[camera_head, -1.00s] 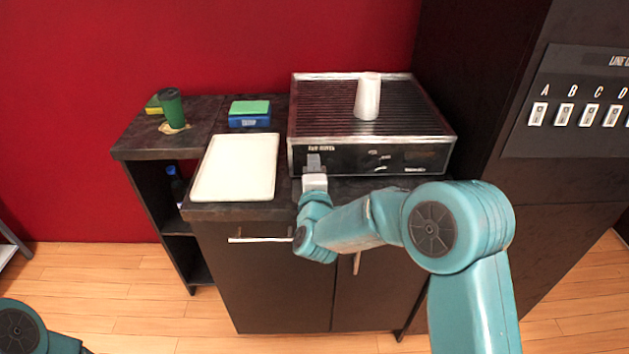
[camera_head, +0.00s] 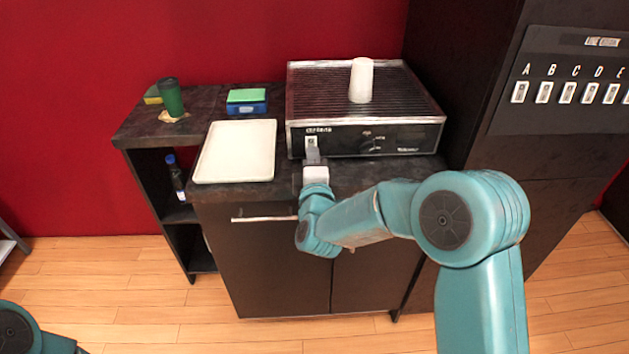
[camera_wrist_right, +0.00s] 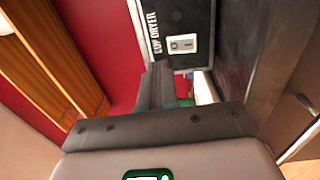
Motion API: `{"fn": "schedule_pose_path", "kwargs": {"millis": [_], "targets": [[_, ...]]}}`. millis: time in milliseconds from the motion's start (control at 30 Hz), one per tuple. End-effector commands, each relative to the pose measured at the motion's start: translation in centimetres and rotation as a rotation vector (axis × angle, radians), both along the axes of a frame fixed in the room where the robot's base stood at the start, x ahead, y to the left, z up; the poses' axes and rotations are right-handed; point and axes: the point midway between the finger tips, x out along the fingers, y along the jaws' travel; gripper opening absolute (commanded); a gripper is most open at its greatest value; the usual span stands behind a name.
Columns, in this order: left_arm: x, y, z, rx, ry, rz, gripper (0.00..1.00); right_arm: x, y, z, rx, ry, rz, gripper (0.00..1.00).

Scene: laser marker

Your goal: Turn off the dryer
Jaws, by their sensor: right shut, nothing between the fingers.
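The cup dryer (camera_head: 420,136) is a black box with a ribbed top on the counter. Its front panel carries a dark knob (camera_head: 367,144) and a small white switch (camera_head: 311,142) at the left end. The switch also shows in the right wrist view (camera_wrist_right: 182,44), beside the "CUP DRYER" lettering. My right gripper (camera_head: 312,155) is shut and empty, in front of the panel just below the switch. In the right wrist view its fingers (camera_wrist_right: 160,80) point toward the panel. Whether they touch it cannot be told. My left gripper is outside the view.
A white cup (camera_head: 361,80) stands on the dryer. A labelled switch panel (camera_head: 560,105) is on the dark cabinet at right.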

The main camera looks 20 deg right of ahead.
Motion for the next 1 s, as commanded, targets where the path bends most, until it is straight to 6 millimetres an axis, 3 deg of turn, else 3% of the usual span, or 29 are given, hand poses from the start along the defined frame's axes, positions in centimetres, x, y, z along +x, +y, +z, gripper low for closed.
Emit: {"fn": "schedule_pose_path", "kwargs": {"millis": [433, 1000], "targets": [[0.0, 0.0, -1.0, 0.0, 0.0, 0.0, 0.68, -6.8, 1.9, 1.1, 0.001, -0.001, 0.0, 0.0], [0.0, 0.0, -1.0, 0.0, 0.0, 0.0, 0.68, -7.9, 2.2, 1.3, 0.0, 0.0, -0.001, 0.0]]}}
